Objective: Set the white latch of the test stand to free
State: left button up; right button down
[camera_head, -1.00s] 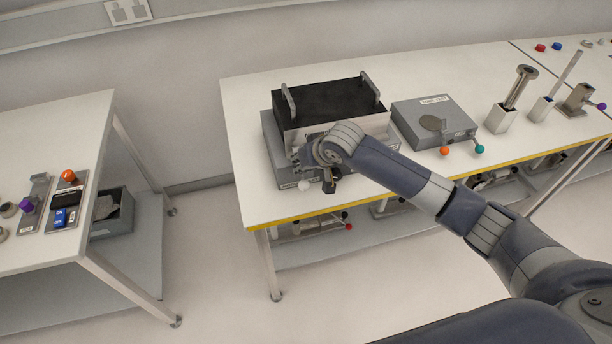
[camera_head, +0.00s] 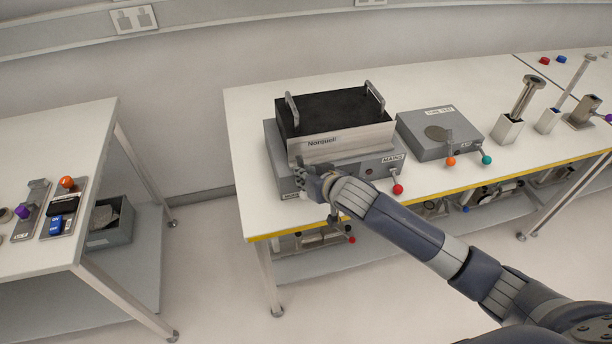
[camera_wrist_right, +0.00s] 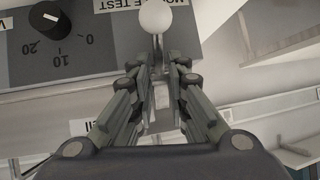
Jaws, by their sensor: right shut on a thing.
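The test stand (camera_head: 280,172) is a grey box near the left end of the long bench, with a black-topped unit on it. The white latch (camera_wrist_right: 156,15) shows in the right wrist view as a round white knob on a thin stem. My right gripper (camera_wrist_right: 158,72) is shut on the white latch, its fingers close together at the stem with the knob beyond their tips. In the head view my right gripper (camera_head: 303,176) is at the stand's lower left front and hides the latch. My left gripper is out of view.
The stand's front also carries a red-knobbed lever (camera_head: 397,189); the wrist view shows a black dial (camera_wrist_right: 50,20). A second grey box (camera_head: 432,140) with orange and green knobs stands to the right. A side table (camera_head: 75,150) is at left, across a floor gap.

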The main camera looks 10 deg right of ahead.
jog(key=c, duration=1.7)
grip_release()
jog(key=shift+d, duration=0.1)
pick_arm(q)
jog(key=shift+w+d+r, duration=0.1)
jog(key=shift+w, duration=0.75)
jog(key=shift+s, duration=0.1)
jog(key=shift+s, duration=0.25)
pick_arm(e)
jog(key=v, duration=1.2)
